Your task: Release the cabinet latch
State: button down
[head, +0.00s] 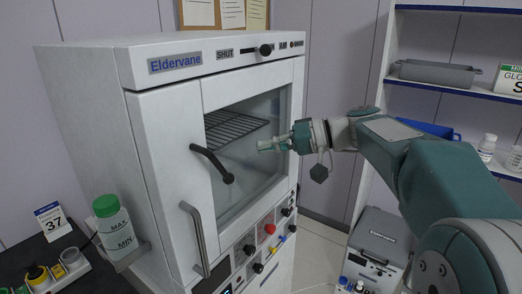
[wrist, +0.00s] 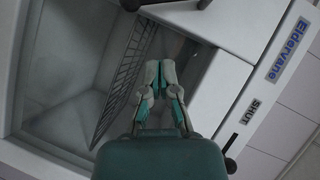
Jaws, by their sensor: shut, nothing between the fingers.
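The white cabinet (head: 165,100) marked Eldervane stands at centre-left in the head view. On its top front strip a black slide knob (head: 265,50) sits in a slot, right of the label SHUT (head: 225,54). The knob also shows at the lower right edge of the wrist view (wrist: 230,165). A dark curved handle (head: 212,163) is on the front, left of the window (head: 250,165). My gripper (head: 262,146) is shut and empty in front of the window, below the slide knob and right of the dark handle. In the wrist view its fingertips (wrist: 160,72) meet before the window.
A grey bar handle (head: 195,240) and a panel of knobs (head: 268,229) are lower on the cabinet. A green-capped bottle (head: 112,225) stands at its left side. Shelves (head: 440,88) with a grey tray are at right. A grey box unit (head: 375,245) stands below my arm.

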jog(key=v, duration=0.7)
jog(key=s+a+f+m+h, duration=0.3)
jog(key=s+f+h, duration=0.5)
jog(key=s, duration=0.4)
jog(key=s+d+f+t+h, duration=0.3)
jog(key=s+d+f+h, duration=0.4)
jog(key=s+f, duration=0.4)
jog(key=shift+s+f+t, duration=0.4)
